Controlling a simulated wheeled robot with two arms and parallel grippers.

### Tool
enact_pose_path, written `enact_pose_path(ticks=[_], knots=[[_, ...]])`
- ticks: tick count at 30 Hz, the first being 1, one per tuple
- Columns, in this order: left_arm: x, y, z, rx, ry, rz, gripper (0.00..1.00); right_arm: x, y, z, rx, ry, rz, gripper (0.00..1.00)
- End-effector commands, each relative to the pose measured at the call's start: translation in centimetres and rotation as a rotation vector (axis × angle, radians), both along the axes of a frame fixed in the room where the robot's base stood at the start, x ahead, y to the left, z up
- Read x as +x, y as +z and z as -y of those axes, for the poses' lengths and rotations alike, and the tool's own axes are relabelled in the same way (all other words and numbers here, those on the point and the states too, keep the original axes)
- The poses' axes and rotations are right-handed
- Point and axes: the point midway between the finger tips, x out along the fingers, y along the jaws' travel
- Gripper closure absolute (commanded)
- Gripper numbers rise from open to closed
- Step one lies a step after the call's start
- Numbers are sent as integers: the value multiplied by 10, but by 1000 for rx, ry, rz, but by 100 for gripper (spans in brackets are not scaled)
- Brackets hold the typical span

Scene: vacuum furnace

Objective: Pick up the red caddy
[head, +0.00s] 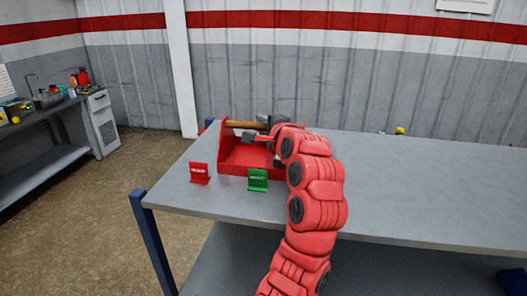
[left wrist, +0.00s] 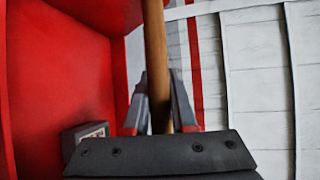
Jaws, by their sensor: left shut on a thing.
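The red caddy (head: 236,168) stands on the grey table near its far left corner. It is an open red box with a round wooden handle (head: 241,124) across its top. My left gripper (head: 266,127) is at the handle, toward its right part. In the left wrist view the wooden handle (left wrist: 156,55) runs between the two fingers of my left gripper (left wrist: 160,108), which are shut on it. The caddy's red walls (left wrist: 60,70) fill the left of that view. My arm hides the caddy's right end in the head view. My right gripper is not in view.
A red sign (head: 199,174) and a green sign (head: 258,180) stand on the table (head: 420,190) in front of the caddy. The table's right side is mostly clear. A small yellow item (head: 400,131) shows at the far edge. A cluttered workbench (head: 45,113) stands at the left.

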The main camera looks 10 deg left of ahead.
Motion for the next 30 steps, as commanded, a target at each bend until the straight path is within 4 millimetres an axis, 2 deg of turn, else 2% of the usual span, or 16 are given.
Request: enact_pose_path(ticks=[9, 14, 30], knots=[[0, 1, 0, 0, 1, 0, 100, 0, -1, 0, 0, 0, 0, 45], [0, 9, 0, -1, 0, 4, 100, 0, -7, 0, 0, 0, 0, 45], [-1, 76, 0, 0, 1, 5, 100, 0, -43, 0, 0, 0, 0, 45]])
